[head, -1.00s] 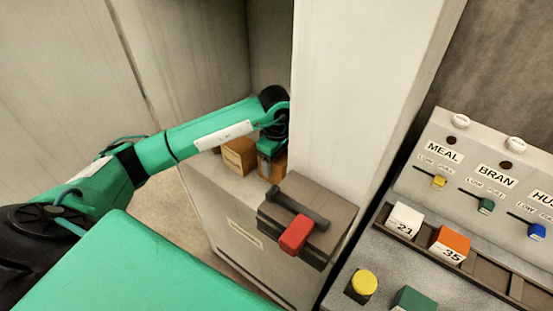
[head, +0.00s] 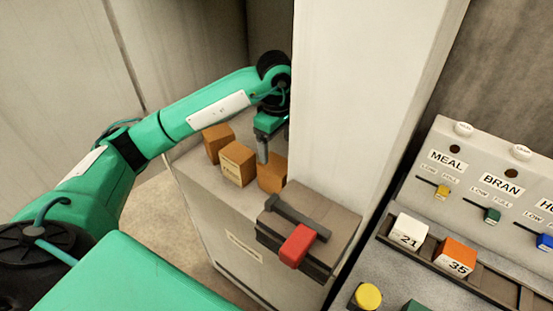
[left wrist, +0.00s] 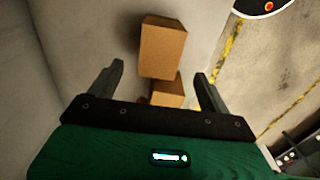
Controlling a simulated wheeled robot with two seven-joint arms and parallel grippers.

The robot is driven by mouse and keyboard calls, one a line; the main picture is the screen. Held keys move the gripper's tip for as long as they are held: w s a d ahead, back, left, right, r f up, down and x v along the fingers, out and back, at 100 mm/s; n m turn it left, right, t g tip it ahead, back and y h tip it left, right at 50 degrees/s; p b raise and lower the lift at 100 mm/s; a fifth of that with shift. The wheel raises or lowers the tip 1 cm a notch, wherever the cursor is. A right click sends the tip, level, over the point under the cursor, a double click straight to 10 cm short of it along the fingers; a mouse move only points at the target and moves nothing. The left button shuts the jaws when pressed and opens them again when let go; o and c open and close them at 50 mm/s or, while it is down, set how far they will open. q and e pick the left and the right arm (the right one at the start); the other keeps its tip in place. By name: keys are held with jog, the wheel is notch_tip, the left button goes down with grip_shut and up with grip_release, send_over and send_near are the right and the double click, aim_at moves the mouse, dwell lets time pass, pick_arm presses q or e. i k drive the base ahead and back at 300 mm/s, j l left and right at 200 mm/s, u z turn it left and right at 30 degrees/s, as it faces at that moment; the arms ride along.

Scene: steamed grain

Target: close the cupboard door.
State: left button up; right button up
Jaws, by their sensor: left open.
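A tall pale upright panel (head: 365,90) stands in the middle of the head view, beside a low grey cabinet (head: 195,205). I cannot tell for sure whether this panel is the cupboard door; no door handle shows on it. My left gripper (head: 268,142) is open and points down over the wooden blocks, just left of the panel. Part of the gripper and wrist is close to the panel's edge. In the left wrist view the open jaws (left wrist: 160,82) have blocks between and beyond them, with no clear grip on any. My right gripper is not in view.
Wooden blocks (head: 238,163) stand on the cabinet top. A dark box with a red-ended lever (head: 297,245) is in front of them. At right is a control panel with sliders (head: 490,190) and numbered cubes (head: 407,229). Floor (head: 165,240) is clear at left.

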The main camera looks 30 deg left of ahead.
aim_at(65, 78)
jog(key=k+j, duration=0.1)
jog(key=k, duration=0.4)
jog(key=k+j, duration=0.1)
jog(key=k, duration=0.4)
